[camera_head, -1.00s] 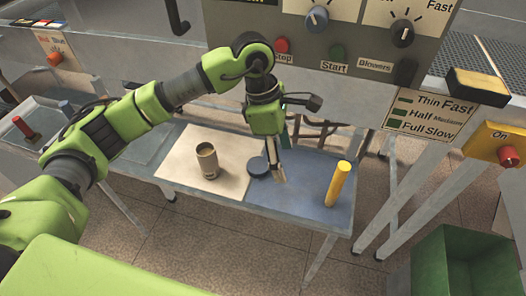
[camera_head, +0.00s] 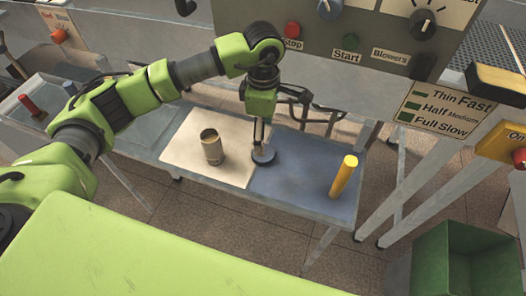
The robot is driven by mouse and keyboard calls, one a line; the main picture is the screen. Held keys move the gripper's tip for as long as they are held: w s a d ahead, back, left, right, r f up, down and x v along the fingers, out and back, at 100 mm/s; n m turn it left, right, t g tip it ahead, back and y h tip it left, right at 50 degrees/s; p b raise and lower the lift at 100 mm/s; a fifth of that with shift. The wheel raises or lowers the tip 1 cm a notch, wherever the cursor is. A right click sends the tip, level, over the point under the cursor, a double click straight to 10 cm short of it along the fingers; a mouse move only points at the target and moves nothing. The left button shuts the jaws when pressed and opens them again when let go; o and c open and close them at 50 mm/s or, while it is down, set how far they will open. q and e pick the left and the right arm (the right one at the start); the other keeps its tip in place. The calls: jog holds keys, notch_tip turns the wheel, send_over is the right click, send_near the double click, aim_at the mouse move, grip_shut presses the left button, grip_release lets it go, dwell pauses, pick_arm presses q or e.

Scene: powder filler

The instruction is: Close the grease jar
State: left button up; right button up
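The open grease jar (camera_head: 212,148), a brownish-grey cylinder, stands upright on the pale mat (camera_head: 185,165) on the low table. A dark round lid (camera_head: 264,159) lies to its right, where the pale mat meets the blue mat. My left gripper (camera_head: 262,146) points down directly over the lid, with its fingertips at or just above it. The fingers are small and partly overlap, so I cannot tell whether they grip the lid. My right gripper is out of view.
A yellow cylinder (camera_head: 343,176) stands upright on the blue mat (camera_head: 305,190). Red (camera_head: 29,105) and blue (camera_head: 69,88) handles stand at the table's left. The machine panel (camera_head: 340,50) rises behind; a green bin (camera_head: 462,258) is at lower right.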

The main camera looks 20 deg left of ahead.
pick_arm(q)
notch_tip(320, 180, down, 2)
jog(key=shift+f, duration=0.45)
jog(key=shift+f+p, duration=0.35)
jog(key=shift+p, duration=0.15)
notch_tip(320, 180, down, 4)
jog(key=shift+d+r+p, duration=0.1)
jog(key=shift+r+p, duration=0.05)
jog(key=shift+p, duration=0.5)
jog(key=shift+f, duration=0.4)
